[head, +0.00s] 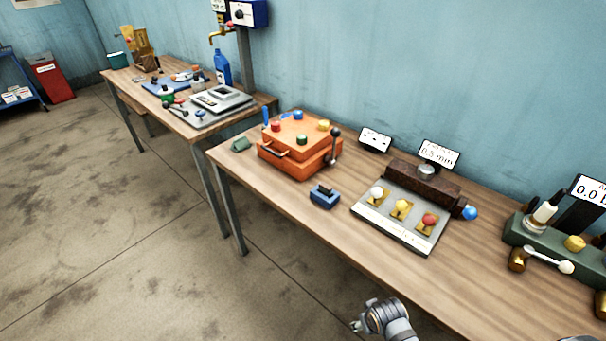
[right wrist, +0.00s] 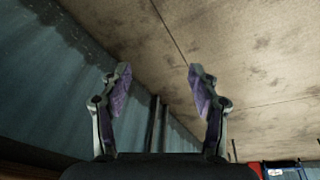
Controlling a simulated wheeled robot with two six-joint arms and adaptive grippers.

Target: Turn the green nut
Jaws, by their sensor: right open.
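The green nut (head: 302,139) sits on top of an orange box (head: 290,160) on the near workbench, towards the front of its lid. A red nut (head: 275,126), a blue nut (head: 298,115) and a yellow nut (head: 323,125) sit on the same lid. My right gripper (right wrist: 160,90) is open and empty in the right wrist view, with wall and floor behind it and no nut in sight. A grey part of one of my arms shows at the bottom of the head view, well away from the box. I see no left gripper fingers.
A black-knobbed lever (head: 335,145) stands at the box's right side. A small blue block (head: 324,196) lies in front. A panel with coloured knobs (head: 387,228) is to the right. A farther bench (head: 122,78) holds a scale and bottles. Bare bench top surrounds the block.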

